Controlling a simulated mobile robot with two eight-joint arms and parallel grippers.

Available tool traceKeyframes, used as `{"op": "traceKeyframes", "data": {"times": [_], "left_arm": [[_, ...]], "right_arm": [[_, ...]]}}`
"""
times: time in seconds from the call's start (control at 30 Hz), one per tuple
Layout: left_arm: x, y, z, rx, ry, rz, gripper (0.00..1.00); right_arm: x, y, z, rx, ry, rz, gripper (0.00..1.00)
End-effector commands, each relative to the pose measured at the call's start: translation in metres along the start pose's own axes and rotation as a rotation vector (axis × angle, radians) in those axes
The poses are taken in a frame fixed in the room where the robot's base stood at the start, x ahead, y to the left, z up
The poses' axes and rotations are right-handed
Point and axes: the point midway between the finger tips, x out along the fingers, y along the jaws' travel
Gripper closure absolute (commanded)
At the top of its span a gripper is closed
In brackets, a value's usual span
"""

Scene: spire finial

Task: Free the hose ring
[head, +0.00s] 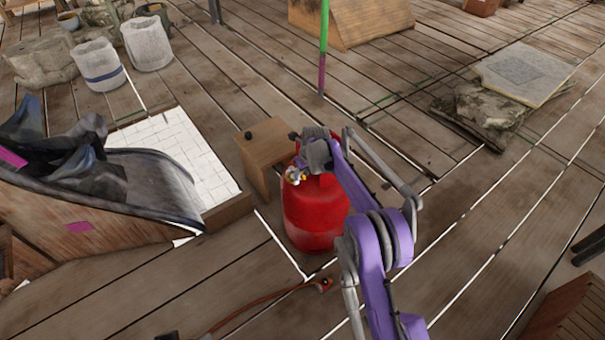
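A red gas cylinder (312,222) stands upright on the plank floor near the middle of the head view. A small brass-coloured fitting (294,176) shows at its top left. My purple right arm reaches over the cylinder from below right, and my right gripper (303,163) is at the cylinder's top, by the fitting. The arm and gripper hide much of the top. I cannot tell whether the fingers are open or touch the fitting. An orange-red hose (262,300) lies on the floor, its dark-and-red end (323,285) just below the cylinder. I cannot make out a separate ring. My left gripper is not in view.
A small wooden block (262,152) stands against the cylinder's back left. A dark curved piece (150,185) and a white-tiled panel (185,150) lie to the left. A green-and-magenta pole (323,45) rises behind. Floor to the right of the cylinder is mostly clear.

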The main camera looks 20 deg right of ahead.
Motion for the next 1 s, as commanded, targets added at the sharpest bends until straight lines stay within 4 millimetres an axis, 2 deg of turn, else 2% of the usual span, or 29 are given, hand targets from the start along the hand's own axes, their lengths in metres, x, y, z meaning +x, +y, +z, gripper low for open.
{"op": "traceKeyframes", "data": {"times": [0.3, 0.4, 0.53, 0.8, 1.0], "left_arm": [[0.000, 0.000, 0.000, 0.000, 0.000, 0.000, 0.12], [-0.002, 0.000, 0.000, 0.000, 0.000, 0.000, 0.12], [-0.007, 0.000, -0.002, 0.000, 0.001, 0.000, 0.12], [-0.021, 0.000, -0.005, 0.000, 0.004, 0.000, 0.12], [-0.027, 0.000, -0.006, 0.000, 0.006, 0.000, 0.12]], "right_arm": [[-0.001, 0.000, 0.000, 0.000, -0.001, 0.000, 0.55], [-0.006, 0.000, 0.000, 0.000, -0.001, 0.000, 0.55], [-0.026, 0.000, 0.000, 0.000, -0.001, 0.000, 0.55], [-0.081, 0.000, 0.000, 0.000, -0.001, 0.000, 0.55], [-0.105, 0.000, 0.000, 0.001, 0.000, 0.000, 0.55]]}}
